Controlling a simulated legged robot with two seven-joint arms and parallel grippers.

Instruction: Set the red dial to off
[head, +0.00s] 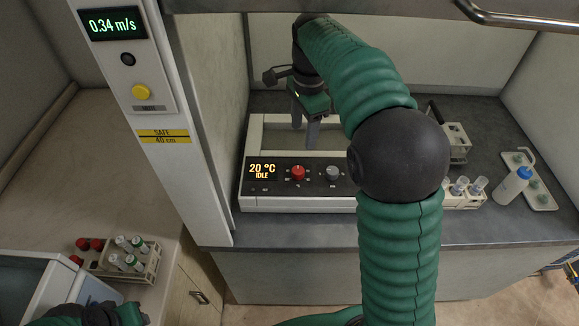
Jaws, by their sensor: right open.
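The red dial (298,172) is a round knob on the dark front panel of a white instrument (300,203). Small marks surround it, too small to read, and I cannot tell its setting. A display (262,171) left of it reads 20 °C and IDLE. A grey dial (333,173) sits to its right. My right gripper (305,128) is open, fingers pointing down, above and behind the panel, apart from the red dial. My right arm hides the instrument's right end. Green and black parts of my left arm show at the bottom left; its gripper jaws do not show.
The instrument stands in a hood, with a frame post (165,150) at left bearing a 0.34 m/s display. Right of my arm are a vial rack (465,199), a blue-capped bottle (513,186) and a white tray (541,197). A tube rack (150,262) stands at lower left.

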